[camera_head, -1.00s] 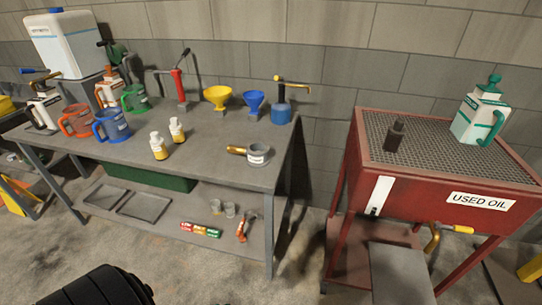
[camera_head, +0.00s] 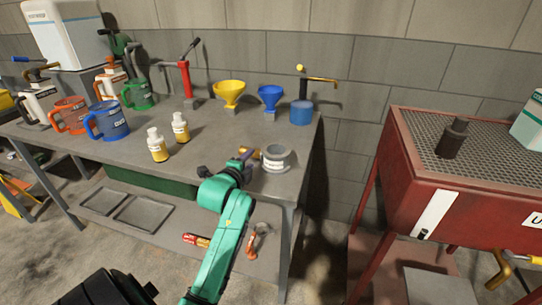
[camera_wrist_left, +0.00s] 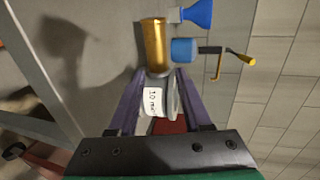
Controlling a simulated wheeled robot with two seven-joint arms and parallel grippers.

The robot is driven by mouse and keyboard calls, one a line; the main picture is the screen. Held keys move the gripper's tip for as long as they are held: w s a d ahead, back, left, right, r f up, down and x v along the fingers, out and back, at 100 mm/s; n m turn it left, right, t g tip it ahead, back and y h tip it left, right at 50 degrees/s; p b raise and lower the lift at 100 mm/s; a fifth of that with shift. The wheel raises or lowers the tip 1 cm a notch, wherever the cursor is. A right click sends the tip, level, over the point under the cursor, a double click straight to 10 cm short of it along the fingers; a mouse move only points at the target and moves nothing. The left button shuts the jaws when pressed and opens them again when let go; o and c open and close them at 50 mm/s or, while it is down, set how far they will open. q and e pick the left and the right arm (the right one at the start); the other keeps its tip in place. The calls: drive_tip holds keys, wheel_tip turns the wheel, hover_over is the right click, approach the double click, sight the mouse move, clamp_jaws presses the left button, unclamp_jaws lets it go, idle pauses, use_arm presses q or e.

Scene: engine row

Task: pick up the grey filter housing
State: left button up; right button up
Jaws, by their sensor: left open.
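The grey filter housing (camera_head: 276,158), a short round cup with a white label, stands near the right end of the workbench. In the left wrist view the housing (camera_wrist_left: 172,99) lies between the two purple fingers of my left gripper (camera_wrist_left: 159,74). The fingers are open, and I cannot tell whether either touches it. In the head view my left gripper (camera_head: 247,161) is just left of the housing, partly hidden by my green wrist. A brass cylinder (camera_wrist_left: 155,45) is beside the housing, beyond the fingertips. My right gripper is not in view.
The workbench (camera_head: 222,141) carries a yellow funnel (camera_head: 229,91), a blue funnel (camera_head: 270,96) and a blue canister with a crank (camera_head: 301,111) behind the housing. Two small bottles (camera_head: 157,145) stand to the left. A red used-oil stand (camera_head: 405,180) is right, across a gap.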

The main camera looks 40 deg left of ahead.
sight(256, 155)
use_arm(q)
drive_tip(key=x, duration=0.7)
drive_tip(key=shift+w+d+p, duration=0.15)
drive_tip(key=shift+p, duration=0.25)
drive_tip(key=shift+w+f, duration=0.25)
drive_tip(key=shift+s, duration=0.1)
clamp_jaws()
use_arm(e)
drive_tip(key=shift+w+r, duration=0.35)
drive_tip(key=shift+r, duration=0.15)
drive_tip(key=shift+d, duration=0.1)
use_arm(q)
drive_tip(key=shift+r, duration=0.1)
